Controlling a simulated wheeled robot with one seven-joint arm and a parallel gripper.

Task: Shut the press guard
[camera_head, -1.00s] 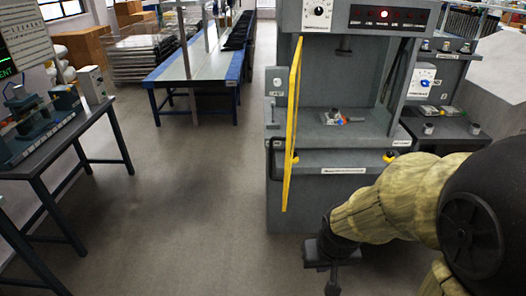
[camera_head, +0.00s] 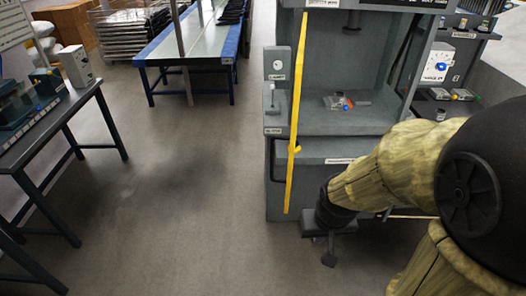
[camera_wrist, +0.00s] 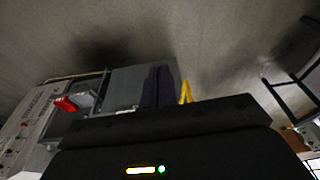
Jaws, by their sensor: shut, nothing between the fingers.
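The press guard (camera_head: 296,110) is a yellow frame hinged at the left side of the grey press. It stands swung open, pointing out toward me and seen nearly edge-on in the head view. The press opening (camera_head: 375,70) is uncovered. A short yellow piece of the guard (camera_wrist: 185,92) shows in the wrist view past the dark gripper body. My gripper (camera_head: 329,258) is shut and empty, low in front of the press, to the right of the guard's lower end and apart from it in the picture.
A small metal part with orange and blue bits (camera_head: 340,103) sits on the press bed. A dark handle (camera_head: 275,160) is at the press's left side. A workbench (camera_head: 60,120) stands left, a blue-edged conveyor table (camera_head: 190,50) behind. The floor (camera_head: 170,200) between is clear.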

